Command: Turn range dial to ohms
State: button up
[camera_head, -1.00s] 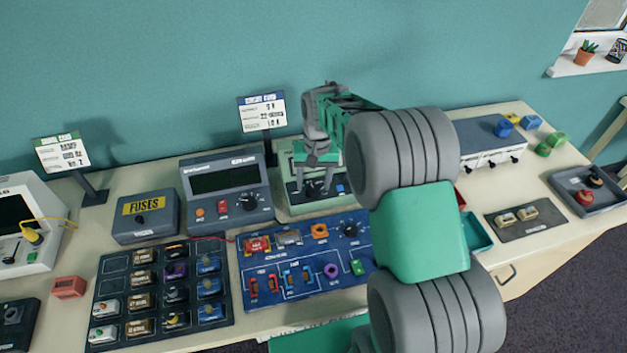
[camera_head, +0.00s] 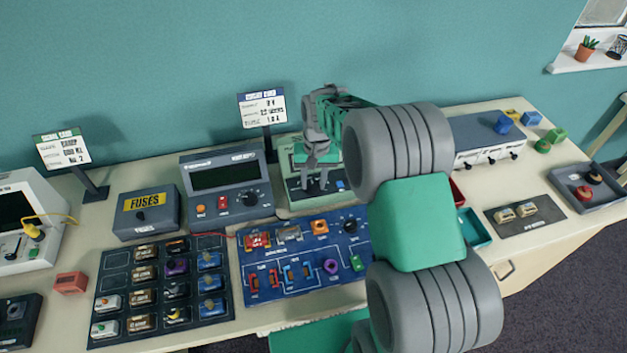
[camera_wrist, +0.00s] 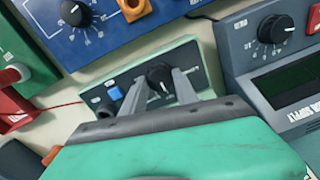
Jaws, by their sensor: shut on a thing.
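The range dial (camera_wrist: 160,75) is a black round knob with a light pointer line. It sits on the dark face of a pale green meter (camera_wrist: 192,45), with a blue button (camera_wrist: 115,93) beside it. In the wrist view my gripper (camera_wrist: 160,80) has one finger on each side of the dial and is shut on it. In the head view my gripper (camera_head: 317,183) reaches down onto the same meter (camera_head: 298,207), behind the blue board. The fingers hide most of the dial there, and its scale markings are too small to read.
A grey power supply (camera_head: 225,179) with its own black dial (camera_head: 250,198) stands close on the left. A blue circuit board (camera_head: 300,290) lies in front. A grey box with knobs (camera_head: 485,145) stands to the right. A sign (camera_head: 262,109) rises behind.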

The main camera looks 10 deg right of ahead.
grip_shut()
jog(key=shift+n+b, duration=0.3)
jog(key=shift+f+n+b, duration=0.1)
jog(key=shift+n+b, duration=0.55)
jog(key=shift+n, duration=0.25)
jog(key=shift+w+n+b, duration=0.1)
jog(key=shift+n+b, duration=1.1)
jog(key=shift+n, duration=1)
jog(key=shift+r, duration=0.2)
jog(key=o, duration=1.1)
grip_release()
jog(key=shift+a, duration=0.1)
